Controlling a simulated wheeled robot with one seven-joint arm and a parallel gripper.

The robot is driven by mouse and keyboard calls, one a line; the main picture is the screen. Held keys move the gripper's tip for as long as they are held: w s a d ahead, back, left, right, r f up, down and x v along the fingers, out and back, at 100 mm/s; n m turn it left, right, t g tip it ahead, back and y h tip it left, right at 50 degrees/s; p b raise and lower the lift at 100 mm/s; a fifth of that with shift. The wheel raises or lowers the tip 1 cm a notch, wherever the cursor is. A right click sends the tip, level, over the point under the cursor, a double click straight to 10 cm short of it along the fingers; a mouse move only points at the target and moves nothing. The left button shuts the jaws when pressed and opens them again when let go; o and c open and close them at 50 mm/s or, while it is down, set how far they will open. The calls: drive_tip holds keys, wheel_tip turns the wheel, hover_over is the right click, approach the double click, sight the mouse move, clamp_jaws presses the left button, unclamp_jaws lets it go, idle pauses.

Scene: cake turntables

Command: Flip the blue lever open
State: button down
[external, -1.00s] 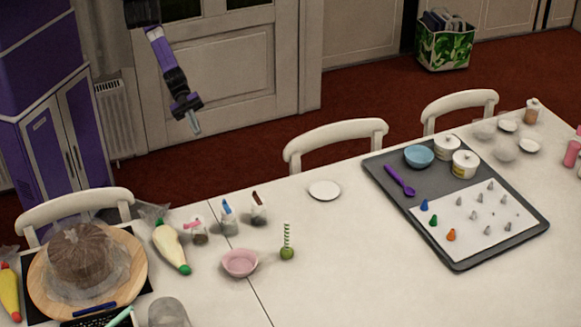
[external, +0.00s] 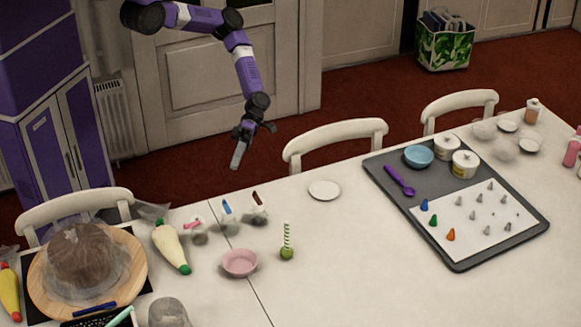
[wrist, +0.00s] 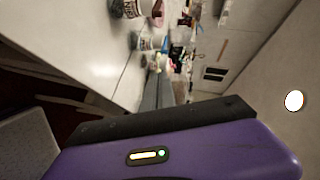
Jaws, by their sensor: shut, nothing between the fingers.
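The blue lever (external: 226,207) tops a small clear jar near the far edge of the table. It stands in a row between a jar with a pink lever (external: 193,223) and a jar with a dark red lever (external: 257,198). The blue lever slants upward; its exact angle is too small to tell. My gripper (external: 236,164) is shut and empty, pointing down beyond the table's far edge, above and behind the blue-lever jar. It is not touching the jar. In the wrist view, grey fingers (wrist: 150,95) show beyond my purple wrist, but I cannot make out the blue lever.
A wrapped piping bag (external: 171,245) lies left of the jars. A pink bowl (external: 240,262) and a green ball with a striped stick (external: 287,250) stand nearer the front. A white chair (external: 335,135) is right of my gripper. The table around the white plate (external: 324,189) is clear.

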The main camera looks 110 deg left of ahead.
drive_tip(key=w+a+m, duration=0.1)
drive_tip(key=m, duration=0.1)
drive_tip(key=w+a+m+g, duration=0.1)
drive_tip(key=w+m, duration=0.1)
drive_tip(key=shift+r, duration=0.2)
drive_tip(key=shift+d, duration=0.1)
drive_tip(key=p, duration=0.4)
approach(227, 206)
drive_tip(key=d, duration=0.1)
drive_tip(key=d+f, duration=0.1)
drive_tip(key=d, duration=0.1)
drive_tip(key=s+d, duration=0.1)
drive_tip(key=shift+s+d+f, duration=0.15)
drive_tip(key=shift+d+f, duration=0.1)
drive_tip(key=shift+f, duration=0.1)
